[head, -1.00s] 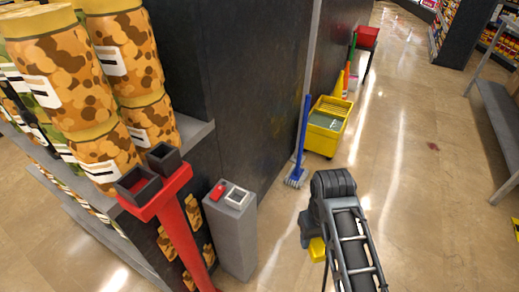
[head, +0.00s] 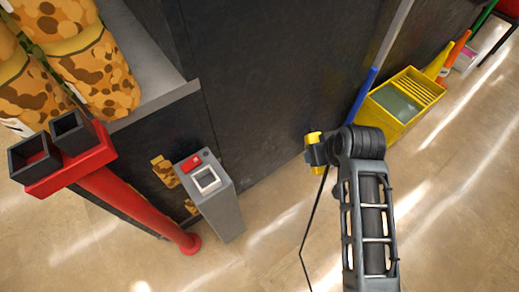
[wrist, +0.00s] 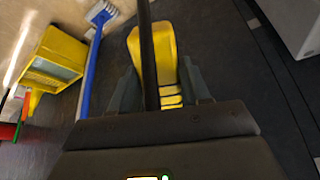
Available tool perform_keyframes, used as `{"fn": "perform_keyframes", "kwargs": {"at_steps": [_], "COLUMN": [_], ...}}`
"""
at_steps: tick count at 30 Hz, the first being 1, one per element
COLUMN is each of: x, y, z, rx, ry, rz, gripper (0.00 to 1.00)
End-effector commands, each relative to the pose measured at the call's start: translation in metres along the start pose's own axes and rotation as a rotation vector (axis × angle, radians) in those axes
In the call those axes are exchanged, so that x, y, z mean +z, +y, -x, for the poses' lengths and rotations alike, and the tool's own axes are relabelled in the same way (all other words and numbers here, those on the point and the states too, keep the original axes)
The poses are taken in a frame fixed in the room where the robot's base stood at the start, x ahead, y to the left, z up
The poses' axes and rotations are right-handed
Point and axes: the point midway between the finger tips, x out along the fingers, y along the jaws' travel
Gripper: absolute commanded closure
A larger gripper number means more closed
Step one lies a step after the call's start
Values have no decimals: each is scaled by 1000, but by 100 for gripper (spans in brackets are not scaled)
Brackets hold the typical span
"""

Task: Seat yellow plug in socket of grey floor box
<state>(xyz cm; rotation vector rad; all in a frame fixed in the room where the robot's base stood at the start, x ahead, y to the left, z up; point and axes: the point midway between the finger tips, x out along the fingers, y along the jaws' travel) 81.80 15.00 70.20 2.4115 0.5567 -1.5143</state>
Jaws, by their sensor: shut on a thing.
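The yellow plug (head: 313,139) is held in my gripper (head: 318,149), to the right of the grey floor box in the head view. In the wrist view the plug (wrist: 152,62) sits between the two dark fingers of my gripper (wrist: 157,92), with its black cable crossing in front of it. In the head view the cable hangs down to the floor. The grey floor box (head: 216,205) stands upright by the dark wall. Its top has a pale square-framed socket (head: 206,180) and a red part (head: 191,163). The plug is well apart from the socket.
A red post with two dark open cups (head: 72,160) stands left of the box. A yellow mop bucket (head: 402,103) and blue mop (head: 363,95) are by the dark wall (head: 270,80) at right. Shelves with patterned jars (head: 95,75) are at left. Floor in front is clear.

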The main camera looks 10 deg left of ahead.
Motion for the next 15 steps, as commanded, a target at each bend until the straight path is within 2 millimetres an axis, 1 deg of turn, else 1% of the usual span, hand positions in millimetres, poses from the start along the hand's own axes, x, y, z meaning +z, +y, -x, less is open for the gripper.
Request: {"fn": "perform_keyframes", "kwargs": {"at_steps": [1,2,3,7,8,9,11,12,15], "x": [-8,-14,-23,-41,-44,-48,-51,-52,-51], "y": [-26,-40,-59,-118,-131,-149,-176,-194,-234], "z": [-9,-11,-11,-8,-6,-3,4,9,24], "rx": [-30,-49,-75,-159,-179,-204,-242,-265,-315], "ry": [88,146,224,460,513,582,684,747,887], "rz": [57,86,118,193,205,219,234,240,248], "gripper": [92,92,92,92,92,92,92,92,92]}}
